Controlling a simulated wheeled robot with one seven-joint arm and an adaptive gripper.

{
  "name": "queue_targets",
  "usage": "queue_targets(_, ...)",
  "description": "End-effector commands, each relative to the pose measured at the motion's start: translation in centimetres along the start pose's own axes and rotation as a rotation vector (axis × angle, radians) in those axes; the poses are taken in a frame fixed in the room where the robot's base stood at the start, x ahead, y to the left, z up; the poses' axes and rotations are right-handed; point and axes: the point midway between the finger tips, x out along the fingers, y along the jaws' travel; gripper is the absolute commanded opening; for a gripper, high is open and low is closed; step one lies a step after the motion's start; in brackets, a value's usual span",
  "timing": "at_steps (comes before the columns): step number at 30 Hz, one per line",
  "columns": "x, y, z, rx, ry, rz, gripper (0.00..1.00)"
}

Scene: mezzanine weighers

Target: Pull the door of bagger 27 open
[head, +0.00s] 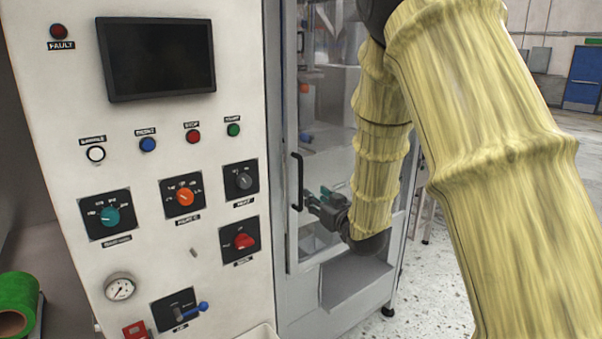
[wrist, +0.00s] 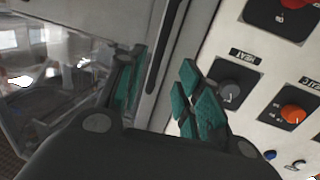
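The bagger's door (head: 330,120) is a clear panel in a grey metal frame, right of the white control panel, and looks shut. Its black vertical bar handle (head: 297,182) is on the door's left side. My gripper (head: 316,202) is just right of the handle's lower part. In the wrist view my gripper (wrist: 163,85) has its teal fingers spread apart, with the black handle (wrist: 158,50) showing between them. The fingers do not close on it. I cannot tell how deep the handle sits between them. No number 27 is readable.
The white control panel (head: 180,235) with knobs, buttons and a dark screen (head: 157,57) stands left of the door. A grey sloped chute (head: 355,280) juts out below the door. A green roll (head: 17,300) lies at the far left. Speckled floor (head: 430,290) is open at right.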

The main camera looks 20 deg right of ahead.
Motion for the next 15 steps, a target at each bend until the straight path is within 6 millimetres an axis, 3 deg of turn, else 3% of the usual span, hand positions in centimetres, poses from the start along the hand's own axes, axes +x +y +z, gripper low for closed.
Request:
queue_targets(1, 0.1, 0.0, -1.4, -0.004, 0.022, -0.005, 0.35)
queue_targets(5, 0.4, 0.1, -3.2, -0.009, 0.052, -0.013, 0.35)
queue_targets(10, 1.7, 0.1, -3.5, -0.009, 0.055, -0.014, 0.35)
queue_targets(15, 4.3, 0.1, -3.8, -0.010, 0.055, -0.013, 0.35)
